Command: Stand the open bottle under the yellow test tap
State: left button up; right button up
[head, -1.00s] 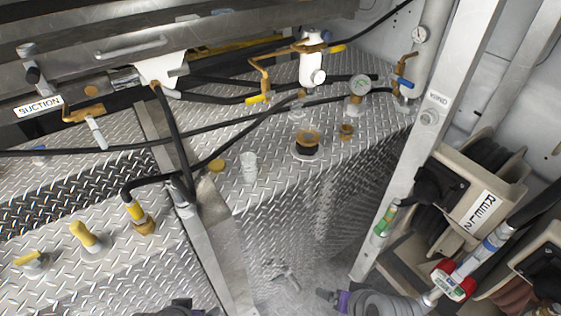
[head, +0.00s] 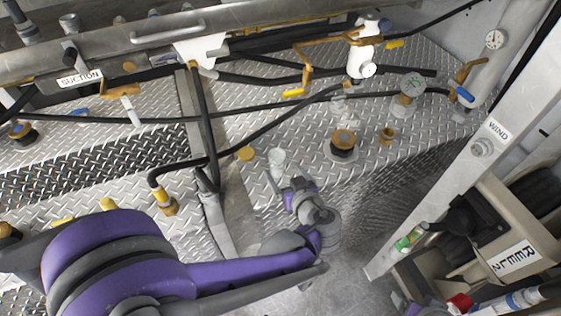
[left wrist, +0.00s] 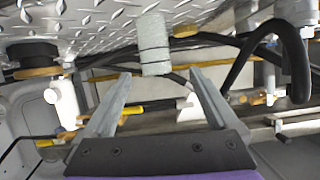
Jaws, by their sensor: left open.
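The open bottle (head: 277,163), a small pale translucent cylinder, stands upright on the diamond-plate deck. My left gripper (head: 288,182) is just in front of it in the head view. In the left wrist view, which is upside down, my left gripper (left wrist: 158,76) is open and empty. The bottle (left wrist: 153,45) shows ahead, between the lines of the two fingers, with no visible grip. The yellow test tap (head: 294,93), a yellow handle on a bronze pipe, is behind and slightly right of the bottle.
A yellow disc (head: 245,153) lies left of the bottle. A black fitting with a bronze top (head: 343,143) stands to its right. A black hose (head: 275,135) runs across the deck behind. A metal post (head: 210,205) stands left, and a slanted metal upright (head: 440,170) on the right.

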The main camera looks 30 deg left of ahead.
aim_at(275, 153)
pick_arm(q)
jog(key=shift+w+d+r, duration=0.15)
jog(key=shift+w, duration=0.3)
jog(key=shift+w+a+n+t+y, duration=0.2)
jog(key=shift+w+n+t+y, duration=0.05)
jog(key=shift+n+t+y, duration=0.05)
jog(key=x, duration=1)
jog(key=shift+s+a, duration=0.1)
jog(key=c, duration=1.4)
